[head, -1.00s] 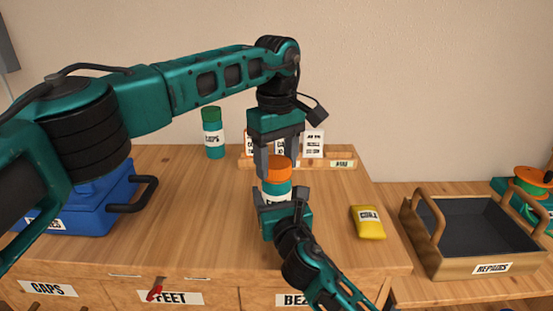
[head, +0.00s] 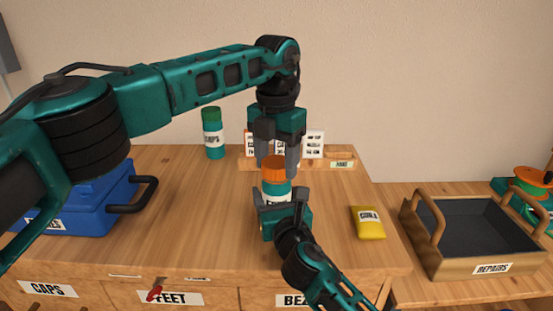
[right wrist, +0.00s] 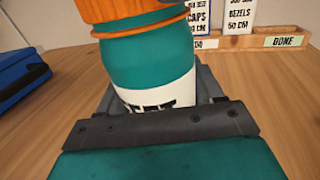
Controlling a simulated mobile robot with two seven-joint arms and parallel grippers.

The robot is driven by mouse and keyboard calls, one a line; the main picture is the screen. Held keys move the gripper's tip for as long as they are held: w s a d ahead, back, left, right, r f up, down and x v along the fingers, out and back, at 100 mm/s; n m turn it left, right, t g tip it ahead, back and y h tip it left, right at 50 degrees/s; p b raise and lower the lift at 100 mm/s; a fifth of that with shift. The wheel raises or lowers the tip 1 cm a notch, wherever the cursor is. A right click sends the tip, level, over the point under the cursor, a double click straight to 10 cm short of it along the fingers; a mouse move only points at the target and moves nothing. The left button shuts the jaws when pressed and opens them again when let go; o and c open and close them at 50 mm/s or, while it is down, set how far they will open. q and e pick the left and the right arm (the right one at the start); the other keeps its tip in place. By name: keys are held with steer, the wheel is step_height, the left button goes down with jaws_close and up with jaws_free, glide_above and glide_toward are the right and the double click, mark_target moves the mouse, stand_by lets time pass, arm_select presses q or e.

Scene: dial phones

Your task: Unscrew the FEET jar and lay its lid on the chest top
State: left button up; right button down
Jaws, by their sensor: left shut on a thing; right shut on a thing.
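The jar (head: 277,190) has a teal body, a white label and an orange lid (head: 275,168). It stands upright on the wooden chest top (head: 190,225). My left gripper (head: 277,167) comes down from above and is shut on the orange lid. My right gripper (head: 281,203) is shut on the jar body from the front, hiding much of its label. The right wrist view shows the teal body (right wrist: 150,70) between the fingers, with the lid (right wrist: 125,12) cut off by the top edge. The label is only partly readable there.
A teal CAPS jar with a green lid (head: 213,135) stands behind left. A rack with cards and a DONE label (head: 341,164) is behind. A yellow pouch (head: 368,223) lies right, a blue box (head: 95,205) left. The REPAIRS tray (head: 450,262) stands beyond the chest's right edge.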

arm_select(q)
steer(key=n, duration=0.9)
steer(key=shift+n, duration=0.3)
steer(key=n, duration=0.3)
steer(key=shift+n, duration=0.4)
steer(key=n, duration=0.5)
steer(key=shift+r, duration=0.2)
steer(key=shift+r, duration=0.95)
